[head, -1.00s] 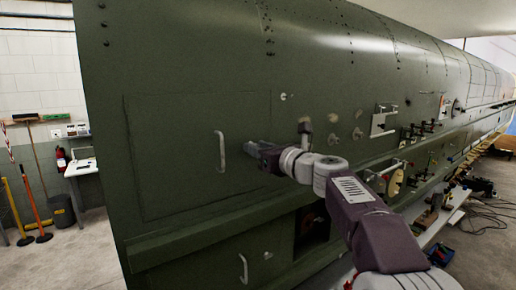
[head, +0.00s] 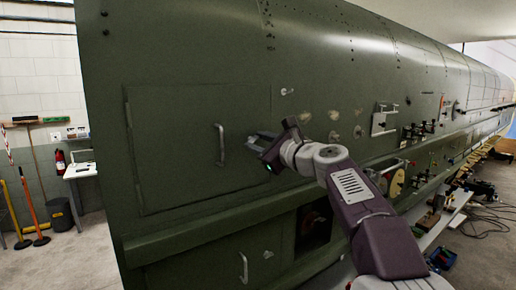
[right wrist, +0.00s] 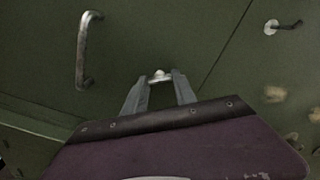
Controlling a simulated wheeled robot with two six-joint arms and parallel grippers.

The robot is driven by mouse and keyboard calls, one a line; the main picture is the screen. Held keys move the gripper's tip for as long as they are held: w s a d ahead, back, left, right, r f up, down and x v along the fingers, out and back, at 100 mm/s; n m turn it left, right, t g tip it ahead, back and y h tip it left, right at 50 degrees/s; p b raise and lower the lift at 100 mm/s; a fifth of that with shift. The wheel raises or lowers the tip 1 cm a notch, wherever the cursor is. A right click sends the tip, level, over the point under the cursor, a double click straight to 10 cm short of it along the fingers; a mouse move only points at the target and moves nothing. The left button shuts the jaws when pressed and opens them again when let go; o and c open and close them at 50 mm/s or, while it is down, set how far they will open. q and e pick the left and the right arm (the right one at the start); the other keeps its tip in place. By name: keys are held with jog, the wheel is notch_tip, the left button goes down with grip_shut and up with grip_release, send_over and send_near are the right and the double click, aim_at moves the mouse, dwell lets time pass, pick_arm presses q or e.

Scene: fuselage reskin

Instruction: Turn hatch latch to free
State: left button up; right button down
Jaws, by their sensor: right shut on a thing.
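The green hatch (head: 175,160) is a square panel in the fuselage side with a pale bar handle (head: 221,145), which also shows in the right wrist view (right wrist: 85,50). My right gripper (head: 251,142) is at the hatch's right edge, to the right of the handle. In the right wrist view its two grey fingers are shut on the small silver hatch latch (right wrist: 160,74). The latch is mostly hidden behind the fingers in the head view, so its exact angle is unclear. My left gripper is not in view.
Another small latch (head: 287,92) sits on the skin above and right of my gripper. Several pale patches (head: 334,115) lie to the right. A lower panel has its own handle (head: 243,268) beside a dark opening (head: 314,222). A bench with tools stands at right.

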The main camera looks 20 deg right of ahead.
jog(key=n+b, duration=0.2)
jog(key=n, duration=0.3)
jog(key=shift+f+n, duration=0.1)
jog(key=shift+n, duration=0.2)
jog(key=n+b, duration=0.1)
jog(key=n, duration=0.4)
jog(key=shift+b, duration=0.4)
jog(key=shift+n, duration=0.3)
jog(key=c, duration=1)
grip_release()
jog(key=shift+s, duration=0.1)
